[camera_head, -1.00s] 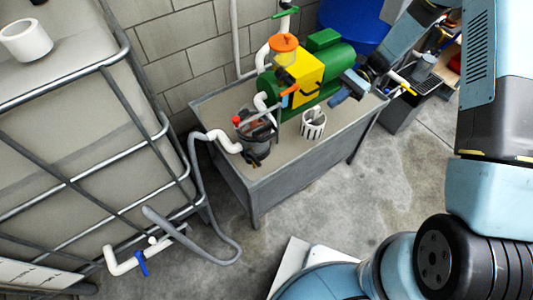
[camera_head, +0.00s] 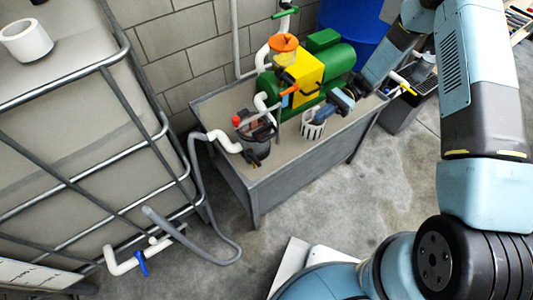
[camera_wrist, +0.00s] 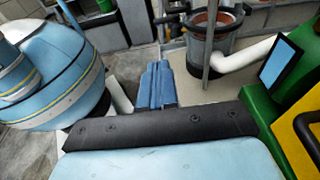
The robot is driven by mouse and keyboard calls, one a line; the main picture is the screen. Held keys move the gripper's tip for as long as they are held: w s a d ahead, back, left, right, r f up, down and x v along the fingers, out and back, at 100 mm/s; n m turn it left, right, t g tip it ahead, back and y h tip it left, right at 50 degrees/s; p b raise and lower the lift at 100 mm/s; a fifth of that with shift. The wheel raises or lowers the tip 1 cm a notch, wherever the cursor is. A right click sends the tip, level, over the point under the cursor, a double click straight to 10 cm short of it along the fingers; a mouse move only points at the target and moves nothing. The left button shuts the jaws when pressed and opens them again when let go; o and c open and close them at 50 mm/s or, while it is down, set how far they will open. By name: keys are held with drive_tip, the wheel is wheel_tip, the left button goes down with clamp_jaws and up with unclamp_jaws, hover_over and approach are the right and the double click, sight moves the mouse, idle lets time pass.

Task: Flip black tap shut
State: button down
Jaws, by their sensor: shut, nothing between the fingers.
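I cannot pick out a black tap with certainty in either view. A dark filter housing (camera_head: 262,145) with a red knob (camera_head: 236,120) stands at the left end of the grey bench; small dark parts on it are too small to tell apart. My gripper (camera_head: 342,100) is over the right part of the bench, right of the housing and close beside a white slotted basket (camera_head: 312,127). In the wrist view, my gripper's blue fingers (camera_wrist: 157,85) are together with nothing between them.
A green and yellow pump (camera_head: 320,62) stands behind my gripper, with an orange handle (camera_head: 289,90) in front. The bench (camera_head: 255,192) has some bare top between housing and basket. A caged tank (camera_head: 70,150) with a blue-handled valve (camera_head: 142,266) is at left.

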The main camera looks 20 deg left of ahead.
sight(254, 158)
drive_tip(key=x, duration=2.3)
drive_tip(key=shift+f, duration=0.2)
